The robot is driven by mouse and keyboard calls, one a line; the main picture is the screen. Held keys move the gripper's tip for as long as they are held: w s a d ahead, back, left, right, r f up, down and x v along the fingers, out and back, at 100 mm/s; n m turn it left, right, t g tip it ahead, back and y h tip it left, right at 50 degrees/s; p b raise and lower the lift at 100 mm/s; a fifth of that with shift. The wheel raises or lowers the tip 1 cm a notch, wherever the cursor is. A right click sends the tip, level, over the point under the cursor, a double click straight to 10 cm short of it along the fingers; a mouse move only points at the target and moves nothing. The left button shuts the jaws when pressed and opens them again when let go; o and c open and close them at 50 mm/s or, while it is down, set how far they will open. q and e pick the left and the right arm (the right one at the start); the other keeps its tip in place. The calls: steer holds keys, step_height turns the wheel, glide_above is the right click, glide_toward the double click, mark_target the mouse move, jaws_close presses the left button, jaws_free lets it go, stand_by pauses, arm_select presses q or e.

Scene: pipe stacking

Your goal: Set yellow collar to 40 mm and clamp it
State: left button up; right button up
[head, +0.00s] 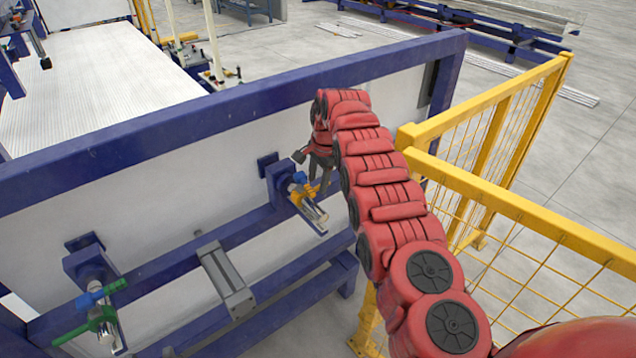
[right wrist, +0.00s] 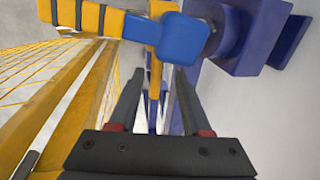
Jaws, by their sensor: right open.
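The yellow collar (head: 300,193) sits on a short metal rod (head: 316,214) that sticks out of a blue bracket on the frame. A small blue part (head: 299,178) shows beside it. My right gripper (head: 318,188) is at the collar's right side, its fingers pointing down. In the right wrist view, the open fingers (right wrist: 157,75) have a narrow yellow bar (right wrist: 155,82) between them, with gaps visible. Ahead of the fingers is a blue block (right wrist: 183,38) joined to a yellow bar with dark bands (right wrist: 85,16). Whether the fingers touch anything cannot be told. My left gripper is not in view.
A grey rectangular bar (head: 226,280) is fixed between the two stations. A yellow mesh fence (head: 540,228) stands at the right, close to my right arm.

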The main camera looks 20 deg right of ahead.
steer(key=shift+s+r+b, duration=0.1)
steer(key=shift+r+b, duration=0.35)
steer(key=shift+b, duration=0.25)
steer(key=s+d+r+p, duration=0.1)
steer(key=s+r+p, duration=0.1)
steer(key=r, duration=1.3)
steer(key=shift+s+r, duration=0.3)
steer(key=shift+s, duration=0.2)
